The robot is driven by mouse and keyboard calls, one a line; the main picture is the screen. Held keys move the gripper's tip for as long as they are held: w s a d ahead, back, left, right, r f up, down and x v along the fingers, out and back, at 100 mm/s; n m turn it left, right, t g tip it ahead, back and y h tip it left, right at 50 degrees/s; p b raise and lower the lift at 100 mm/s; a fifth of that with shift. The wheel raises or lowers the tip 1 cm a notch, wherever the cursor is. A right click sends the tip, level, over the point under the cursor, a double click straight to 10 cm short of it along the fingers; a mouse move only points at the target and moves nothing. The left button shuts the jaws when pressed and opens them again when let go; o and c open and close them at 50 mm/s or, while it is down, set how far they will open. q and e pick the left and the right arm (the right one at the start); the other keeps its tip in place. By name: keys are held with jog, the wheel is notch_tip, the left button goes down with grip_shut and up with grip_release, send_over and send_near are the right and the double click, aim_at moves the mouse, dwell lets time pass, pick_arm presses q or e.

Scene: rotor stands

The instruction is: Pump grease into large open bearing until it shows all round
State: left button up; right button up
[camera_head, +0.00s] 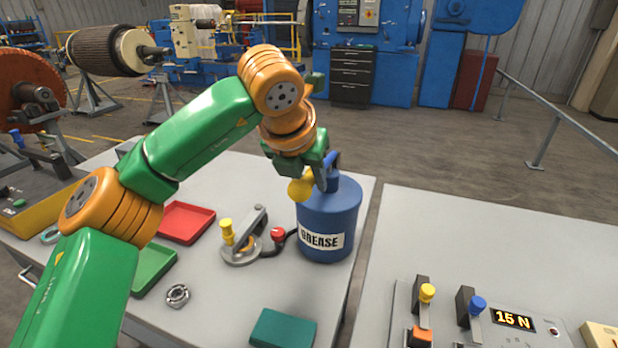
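A blue drum labelled GREASE (327,225) stands on the left table, with a yellow knob (300,189) and a blue upper part at its top. My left gripper (322,180) is at the top of the drum, by the knob and blue part; its fingers are partly hidden, so I cannot tell whether it grips either. Left of the drum is a grey ring-shaped fixture (236,256) with a lever, a yellow-topped post and a brass-coloured part inside. A black hose with a red knob (278,232) lies between fixture and drum. Grease on a bearing is not discernible. My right gripper is not in view.
A small bearing (178,295), red tray (186,222), green tray (154,268) and teal block (283,328) are on the left table.

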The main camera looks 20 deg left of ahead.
pick_arm(q)
jog(key=o, duration=0.3)
jog(key=shift+s, duration=0.1)
notch_tip(320, 180, up, 7)
jog(key=p, duration=0.6)
jog(key=shift+r+p, duration=0.2)
jog(key=shift+p, duration=0.1)
jog(key=shift+f, duration=0.2)
